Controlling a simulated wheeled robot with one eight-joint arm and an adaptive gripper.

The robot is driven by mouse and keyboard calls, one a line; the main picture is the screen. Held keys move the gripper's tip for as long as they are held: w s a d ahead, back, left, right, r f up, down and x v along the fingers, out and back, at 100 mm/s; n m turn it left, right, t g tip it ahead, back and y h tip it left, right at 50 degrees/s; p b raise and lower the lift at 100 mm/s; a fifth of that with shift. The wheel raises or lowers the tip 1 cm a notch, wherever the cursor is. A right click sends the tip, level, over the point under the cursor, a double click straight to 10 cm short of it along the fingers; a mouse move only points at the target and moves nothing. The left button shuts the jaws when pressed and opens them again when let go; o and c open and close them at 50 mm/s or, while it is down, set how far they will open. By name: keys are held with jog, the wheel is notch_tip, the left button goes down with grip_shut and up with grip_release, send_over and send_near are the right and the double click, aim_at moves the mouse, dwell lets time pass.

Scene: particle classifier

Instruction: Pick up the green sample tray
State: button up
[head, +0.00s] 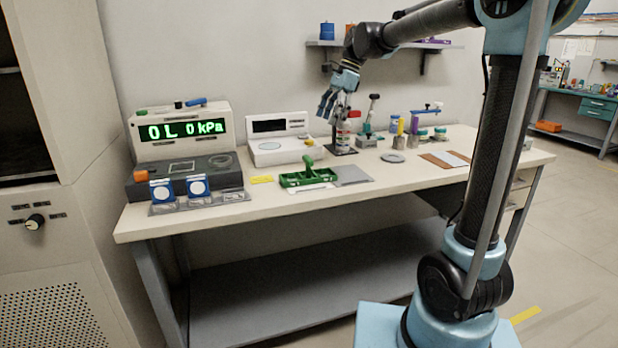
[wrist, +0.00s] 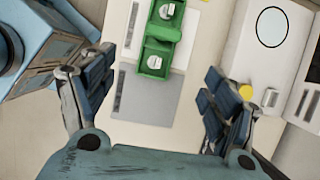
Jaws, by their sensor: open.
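The green sample tray (head: 303,179) stands on the workbench near its front edge, with an upright green handle at its rear. In the wrist view the tray (wrist: 158,47) is at the top centre, running past the top edge, with round pale items in its compartments. My gripper (head: 327,106) is in the air above the bench, behind and above the tray in the head view. In the wrist view my gripper (wrist: 160,68) has its fingers spread wide, with nothing held between them. The tray lies ahead of the fingers, and no contact shows.
A grey plate (head: 352,175) lies right of the tray. The pressure display unit (head: 180,135) and two blue-framed samples (head: 180,189) are left. A white scale (head: 278,152) stands behind. A bottle (head: 343,137) and stand are below my gripper. The front bench edge is clear.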

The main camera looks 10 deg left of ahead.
jog(key=a, duration=0.1)
send_near(308, 163)
jog(key=w+f, duration=0.1)
jog(key=f, duration=0.1)
jog(key=w+a+f, duration=0.2)
jog(key=f, duration=0.1)
jog(key=shift+a+f, duration=0.25)
jog(key=shift+f, duration=0.1)
jog(key=shift+x, duration=2.75)
jog(key=shift+d, duration=0.15)
jog(key=shift+s, duration=0.1)
jog(key=c, duration=1.3)
jog(key=shift+c, duration=0.2)
